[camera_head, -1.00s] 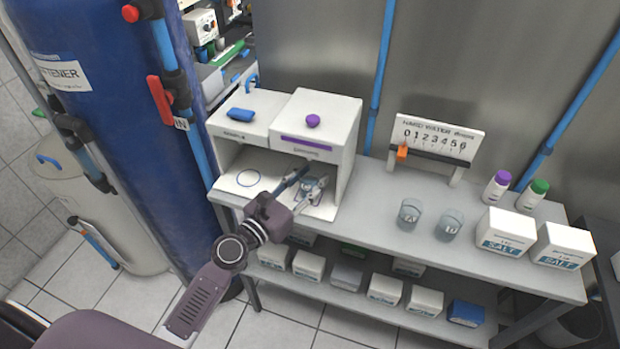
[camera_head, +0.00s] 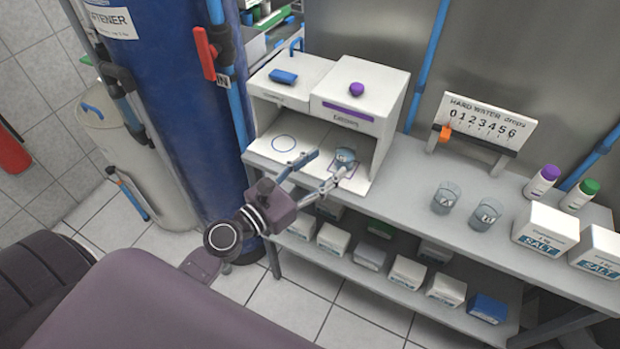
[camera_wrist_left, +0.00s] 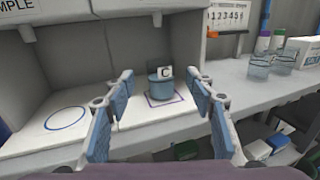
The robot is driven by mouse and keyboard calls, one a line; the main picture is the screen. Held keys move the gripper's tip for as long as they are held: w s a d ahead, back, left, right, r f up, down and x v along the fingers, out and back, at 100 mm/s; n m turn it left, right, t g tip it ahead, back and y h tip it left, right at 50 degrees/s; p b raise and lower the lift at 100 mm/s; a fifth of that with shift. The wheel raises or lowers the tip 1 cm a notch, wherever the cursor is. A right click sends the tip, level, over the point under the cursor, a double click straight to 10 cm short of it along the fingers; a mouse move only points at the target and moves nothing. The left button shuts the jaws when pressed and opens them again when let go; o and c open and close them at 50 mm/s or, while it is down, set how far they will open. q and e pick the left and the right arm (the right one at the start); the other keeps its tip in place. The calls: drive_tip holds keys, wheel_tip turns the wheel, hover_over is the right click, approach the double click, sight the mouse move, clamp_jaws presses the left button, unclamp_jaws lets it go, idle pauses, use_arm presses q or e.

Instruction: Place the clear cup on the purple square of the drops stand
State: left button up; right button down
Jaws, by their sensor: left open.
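The clear cup (camera_head: 344,161) stands upright in the right bay of the white drops stand (camera_head: 374,137), with bluish contents and a letter label. In the left wrist view the cup (camera_wrist_left: 160,86) sits inside the purple square outline (camera_wrist_left: 180,98) on the stand's floor. My left gripper (camera_head: 316,171) is open and in front of the bay. In the left wrist view its fingers (camera_wrist_left: 160,102) are spread to either side, apart from the cup. My right gripper is not in view.
The left bay has an empty blue circle (camera_head: 284,143). Two other cups (camera_head: 446,197) (camera_head: 486,214) stand on the bench to the right, near salt boxes (camera_head: 545,227) and bottles (camera_head: 542,180). A number scale (camera_head: 487,121) stands behind. A blue tank (camera_head: 165,90) is at left.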

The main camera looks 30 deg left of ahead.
use_arm(q)
drive_tip(key=shift+b+v, duration=0.65)
drive_tip(key=shift+v, duration=1.35)
